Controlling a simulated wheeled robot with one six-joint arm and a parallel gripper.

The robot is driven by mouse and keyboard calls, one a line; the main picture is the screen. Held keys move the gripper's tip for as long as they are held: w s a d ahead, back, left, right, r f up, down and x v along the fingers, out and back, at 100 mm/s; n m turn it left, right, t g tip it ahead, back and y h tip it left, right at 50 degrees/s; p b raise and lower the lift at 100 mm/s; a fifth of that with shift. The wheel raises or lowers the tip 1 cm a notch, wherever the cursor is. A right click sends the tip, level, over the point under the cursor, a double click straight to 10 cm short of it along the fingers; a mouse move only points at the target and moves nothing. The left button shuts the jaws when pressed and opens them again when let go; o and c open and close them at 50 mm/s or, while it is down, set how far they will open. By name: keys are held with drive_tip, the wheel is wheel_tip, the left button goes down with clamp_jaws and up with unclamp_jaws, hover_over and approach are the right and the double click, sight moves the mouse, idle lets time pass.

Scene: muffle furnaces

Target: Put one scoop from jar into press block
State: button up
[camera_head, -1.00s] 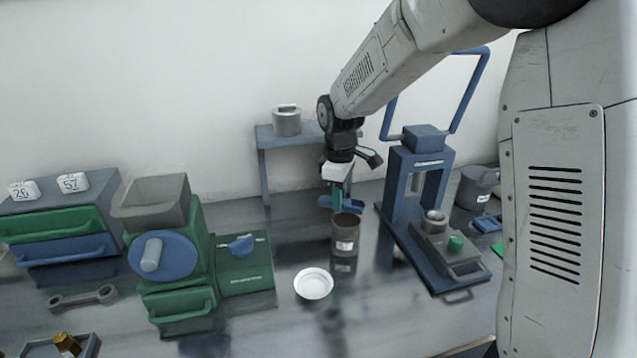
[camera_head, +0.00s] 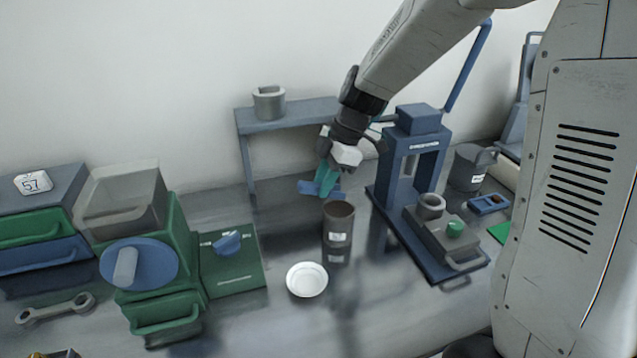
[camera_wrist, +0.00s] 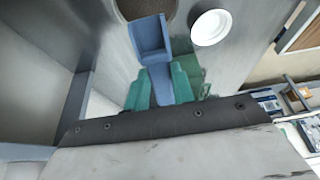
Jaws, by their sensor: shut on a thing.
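My gripper (camera_head: 326,180) has teal fingers shut on a blue scoop (camera_head: 306,187) and holds it in the air just behind and left of the jar's mouth. In the wrist view the scoop (camera_wrist: 150,38) extends forward from between the fingers (camera_wrist: 160,88); I cannot make out any contents in it. The dark grey open jar (camera_head: 338,232) stands upright on the bench, its inside dark; part of its round top shows in the wrist view (camera_wrist: 146,8). The grey press block (camera_head: 425,228), with a ring-shaped opening (camera_head: 431,203), sits on the blue press (camera_head: 392,170) to the right.
A white dish (camera_head: 307,280) lies in front of the jar. A green machine with a blue dial (camera_head: 138,264) stands left. A shelf (camera_head: 290,116) bears a grey lidded pot (camera_head: 269,103). A grey container (camera_head: 470,168) stands right of the press. A wrench (camera_head: 55,309) lies front left.

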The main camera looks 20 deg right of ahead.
sight(331, 197)
drive_tip(key=y, duration=0.1)
drive_tip(key=d+y, duration=0.1)
drive_tip(key=shift+r+y, duration=0.1)
drive_tip(key=shift+y, duration=0.3)
drive_tip(key=shift+f, duration=1.7)
drive_tip(key=shift+d+f, duration=0.45)
drive_tip(key=shift+f, duration=0.4)
drive_tip(key=shift+f+h, duration=0.15)
drive_tip(key=shift+h, duration=0.25)
drive_tip(key=shift+a+r+h, duration=0.5)
drive_tip(key=shift+a+h, duration=0.15)
drive_tip(key=shift+h, duration=0.7)
drive_tip(key=shift+a+r+h, duration=0.45)
drive_tip(key=shift+a+h, duration=0.15)
drive_tip(key=shift+h, duration=0.7)
drive_tip(key=shift+a+r+h, duration=0.5)
drive_tip(key=shift+a+h, duration=0.15)
drive_tip(key=shift+h, duration=0.7)
